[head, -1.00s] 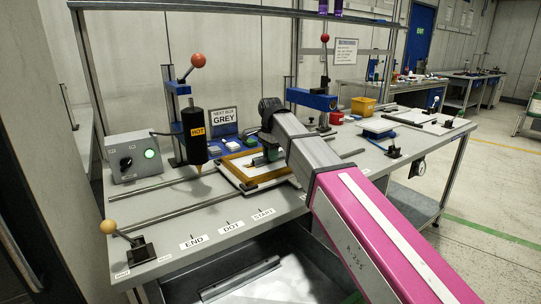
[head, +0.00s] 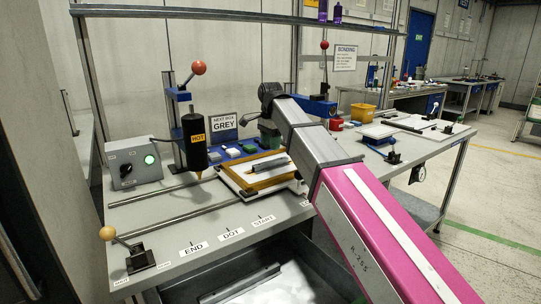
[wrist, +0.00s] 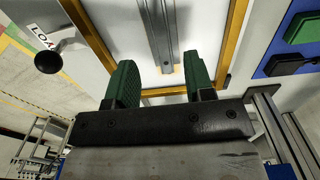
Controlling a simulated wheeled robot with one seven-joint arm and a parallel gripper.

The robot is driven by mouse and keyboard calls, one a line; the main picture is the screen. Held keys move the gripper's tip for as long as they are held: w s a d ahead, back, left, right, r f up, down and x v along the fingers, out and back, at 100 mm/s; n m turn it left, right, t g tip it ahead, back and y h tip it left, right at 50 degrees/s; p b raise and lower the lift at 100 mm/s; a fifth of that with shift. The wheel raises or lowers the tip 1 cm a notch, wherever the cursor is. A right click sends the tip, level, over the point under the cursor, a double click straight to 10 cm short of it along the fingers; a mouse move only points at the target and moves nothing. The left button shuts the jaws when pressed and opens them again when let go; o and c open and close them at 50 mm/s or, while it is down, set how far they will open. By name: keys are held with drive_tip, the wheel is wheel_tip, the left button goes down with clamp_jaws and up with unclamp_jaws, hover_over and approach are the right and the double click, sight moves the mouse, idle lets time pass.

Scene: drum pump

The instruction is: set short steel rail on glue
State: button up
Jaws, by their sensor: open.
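The short steel rail (head: 270,166) lies flat on the board inside an ochre frame (head: 246,187). In the wrist view the rail (wrist: 158,35) runs away from me, and its near end reaches between the fingertips. A small pale orange patch shows beside that end; I cannot tell whether it is glue. What is under the rail is hidden. My gripper (head: 268,133) has green fingers and is just behind and above the rail. In the wrist view my gripper (wrist: 156,82) is open, with a gap on both sides of the rail.
A black glue nozzle marked HOT (head: 195,145) hangs left of the frame. Blue trays with several coloured blocks (head: 232,152) lie behind it. A ball-topped lever (head: 108,234) stands at the front left. A bin with a metal bar (head: 240,284) is below the table edge.

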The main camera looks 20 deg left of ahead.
sight(271, 162)
drive_tip(key=shift+r, duration=2.35)
